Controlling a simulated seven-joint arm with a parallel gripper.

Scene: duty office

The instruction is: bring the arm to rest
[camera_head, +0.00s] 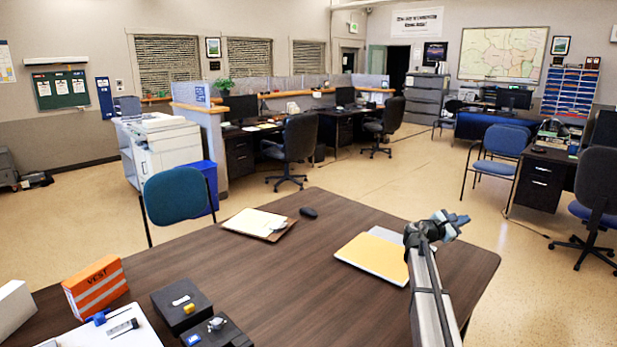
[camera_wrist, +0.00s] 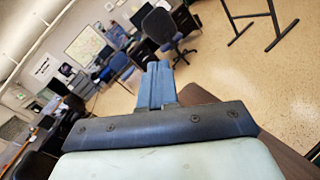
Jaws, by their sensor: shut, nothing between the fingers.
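My arm reaches up from the lower right of the head view, with my gripper (camera_head: 456,220) above the right side of the dark wooden table (camera_head: 330,290). The gripper points to the right and away from the table top. In the wrist view my gripper (camera_wrist: 160,75) shows as two blue fingers closed against each other. It is shut with nothing between the fingers. Nothing touches the gripper.
A yellow and white folder (camera_head: 374,256) lies beside my arm. A clipboard (camera_head: 257,223) and a mouse (camera_head: 309,212) lie farther back. An orange vest box (camera_head: 96,287) and dark boxes (camera_head: 182,304) stand at the front left. The table's middle is clear.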

